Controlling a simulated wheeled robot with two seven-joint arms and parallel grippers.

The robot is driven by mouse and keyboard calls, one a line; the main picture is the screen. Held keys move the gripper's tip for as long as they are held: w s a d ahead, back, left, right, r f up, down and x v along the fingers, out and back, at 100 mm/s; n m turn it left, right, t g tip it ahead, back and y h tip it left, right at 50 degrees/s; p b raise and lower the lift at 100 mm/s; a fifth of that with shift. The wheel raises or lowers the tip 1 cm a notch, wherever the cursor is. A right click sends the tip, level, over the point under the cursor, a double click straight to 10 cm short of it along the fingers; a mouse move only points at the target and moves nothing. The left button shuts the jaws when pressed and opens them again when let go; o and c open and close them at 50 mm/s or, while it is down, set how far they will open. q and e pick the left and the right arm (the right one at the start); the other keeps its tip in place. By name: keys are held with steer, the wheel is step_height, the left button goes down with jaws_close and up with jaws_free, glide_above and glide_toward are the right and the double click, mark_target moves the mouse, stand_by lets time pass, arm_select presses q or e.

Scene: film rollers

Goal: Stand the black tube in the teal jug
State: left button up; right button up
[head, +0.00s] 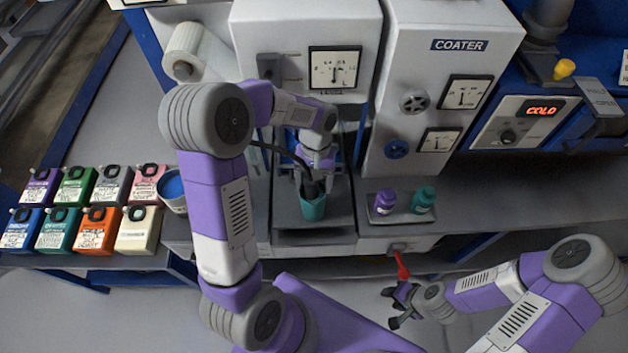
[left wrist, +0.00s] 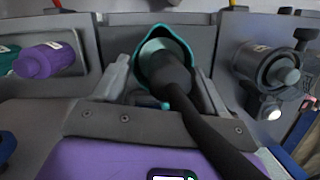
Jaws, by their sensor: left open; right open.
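The teal jug (head: 313,209) stands in the bay under the coater; its rim (left wrist: 178,32) shows in the left wrist view. The black tube (left wrist: 205,130) comes up past my left gripper and curves away as a black line (head: 272,148) in the head view. Its thick dark end (left wrist: 168,74) is within the jug's mouth, leaning on the rim side; its tip is hidden. My left gripper (head: 318,180) is open over the jug, with a finger on each side of the tube's thick end, apart from it. My right gripper (head: 396,305) is open and empty at the lower right.
A small tray holds a purple bottle (head: 385,202) and a teal bottle (head: 423,200) right of the jug. A red lever (head: 401,265) sticks out above my right gripper. Several coloured canisters (head: 90,208) and a blue-topped tub (head: 172,190) stand at the left.

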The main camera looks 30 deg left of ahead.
arm_select(q)
steer(key=shift+s+f, duration=0.1)
steer(key=shift+f, duration=0.05)
steer(key=v, duration=0.7)
steer(key=shift+r+p, duration=0.4)
steer(key=shift+p, duration=0.05)
